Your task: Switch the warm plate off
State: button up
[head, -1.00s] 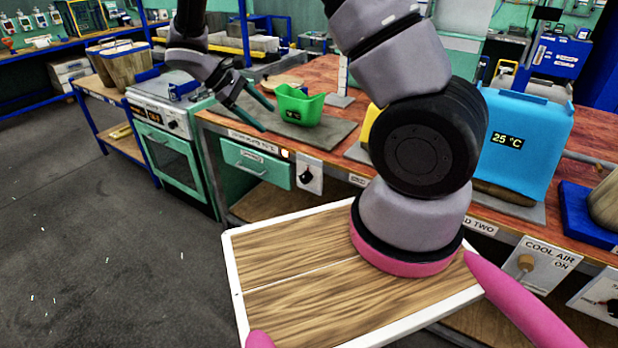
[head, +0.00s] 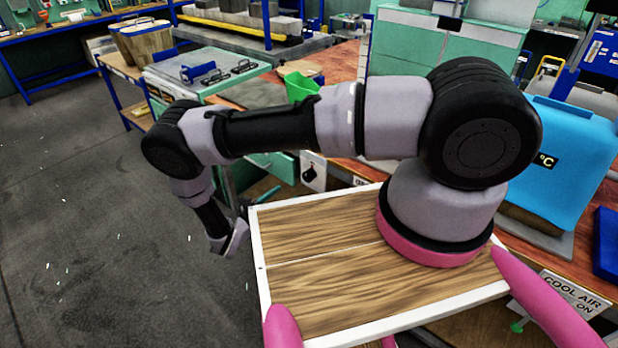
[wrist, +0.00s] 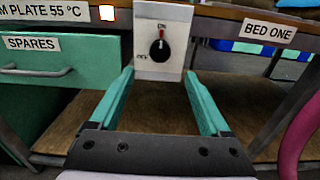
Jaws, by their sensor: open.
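The warm plate's switch is a black knob (wrist: 159,50) on a white panel. Its red pointer points up at ON; a blurred second label sits at lower left. A lamp (wrist: 106,13) glows beside the label ending "PLATE 55 °C". In the wrist view my gripper (wrist: 160,76) is open and empty, its teal fingers low on either side of the panel, the knob between and ahead of them. I cannot tell whether they touch it. In the head view the switch panel (head: 313,171) shows beyond my arm. The grey plate (head: 246,94) bears a green container (head: 303,88), partly hidden by my arm.
A green SPARES drawer (wrist: 58,68) is left of the switch, under the bench edge. A BED ONE label (wrist: 268,30) is to the right. A COOL AIR switch (head: 572,293) and a blue unit (head: 570,150) stand at the right. Open floor (head: 90,230) lies left.

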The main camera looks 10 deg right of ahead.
aim_at(306, 178)
jog(key=x, duration=1)
jog(key=shift+w+d+f, duration=0.1)
jog(key=shift+w+d, duration=0.1)
jog(key=shift+d, duration=0.15)
grip_shut()
